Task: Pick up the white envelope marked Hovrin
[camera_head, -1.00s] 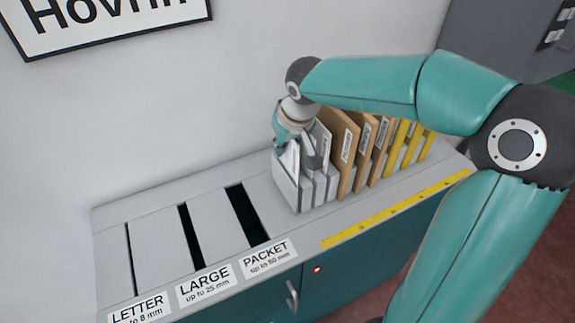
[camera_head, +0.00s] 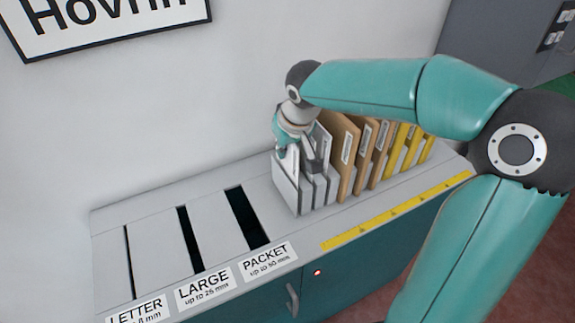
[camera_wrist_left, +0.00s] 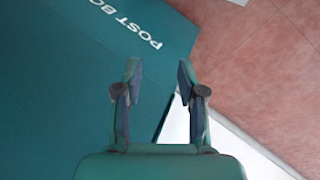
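White envelopes stand upright at the left end of a slotted rack (camera_head: 285,188). The front one (camera_head: 293,161) is partly hidden by my right gripper; another white one (camera_head: 324,142) stands behind it. Their labels are too small to read, so I cannot tell which is marked Hovrin. My right gripper (camera_head: 299,161) points down over the rack's left end. Its fingers are apart, one on each side of the front white envelope; I cannot tell whether they touch it. My left gripper (camera_wrist_left: 159,78) is open and empty in the left wrist view, away from the rack.
Several brown envelopes (camera_head: 346,152) and yellow ones (camera_head: 402,140) stand right of the white ones. The counter (camera_head: 164,222) has three dark slots labelled LETTER, LARGE and PACKET. A wall sign (camera_head: 110,18) reads Hovrin. A yellow strip (camera_head: 395,212) runs along the front edge.

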